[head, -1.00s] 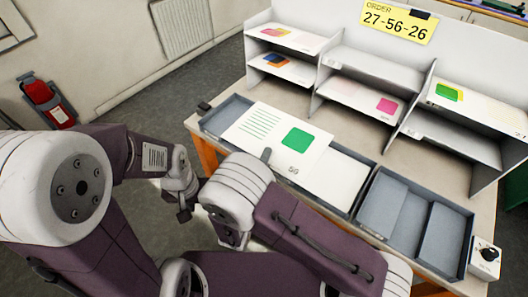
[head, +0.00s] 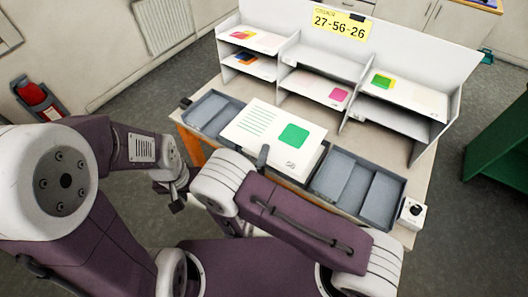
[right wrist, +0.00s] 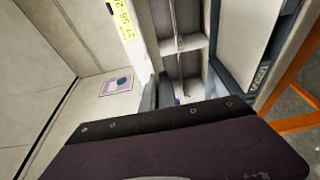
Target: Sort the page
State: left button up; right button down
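The page (head: 262,133) is a white sheet with green text lines and a large green square. In the head view it is above the middle tray, covering most of it. My right gripper (head: 263,156) has one dark finger over the page's front edge and is shut on it; the lower finger is hidden. In the right wrist view the right gripper (right wrist: 157,92) shows its two fingers close together, with the page hard to make out. My left gripper (head: 178,204) hangs in front of the table, apart from the page; its fingers are too small to judge.
A white shelf unit (head: 375,55) at the back holds several coloured pages in its compartments. An order sign (head: 341,22) reads 27-56-26. A left tray (head: 196,109) and a divided right tray (head: 333,165) flank the page. A small box with a black knob (head: 412,213) stands at the right.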

jog(key=shift+w+a, duration=0.1)
jog(key=shift+w, duration=0.05)
jog(key=n+p, duration=0.1)
jog(key=n, duration=0.1)
jog(key=n+g+p, duration=0.1)
jog(key=n+p, duration=0.1)
jog(key=n+g+p, duration=0.1)
jog(key=n+p, duration=0.1)
jog(key=shift+r, duration=0.35)
jog(key=shift+f+n, duration=0.15)
jog(key=shift+n, duration=0.45)
jog(key=shift+f+n+g, duration=0.15)
jog(key=shift+n+g, duration=0.15)
jog(key=shift+f+h, duration=0.15)
jog(key=shift+h, duration=0.15)
jog(key=shift+r+n+p, duration=0.25)
jog(key=shift+n+p, duration=0.15)
jog(key=shift+p, duration=0.15)
jog(key=shift+n+g+h+p, duration=0.3)
jog(key=shift+n+g+p, duration=0.1)
jog(key=shift+n, duration=0.2)
jog(key=n+g+h, duration=0.1)
jog(key=n, duration=0.2)
jog(key=shift+f+n+p, duration=0.15)
jog(key=shift+n+p, duration=0.25)
jog(key=shift+n+g+h, duration=0.3)
jog(key=shift+n+g, duration=0.1)
jog(key=shift+n, duration=0.2)
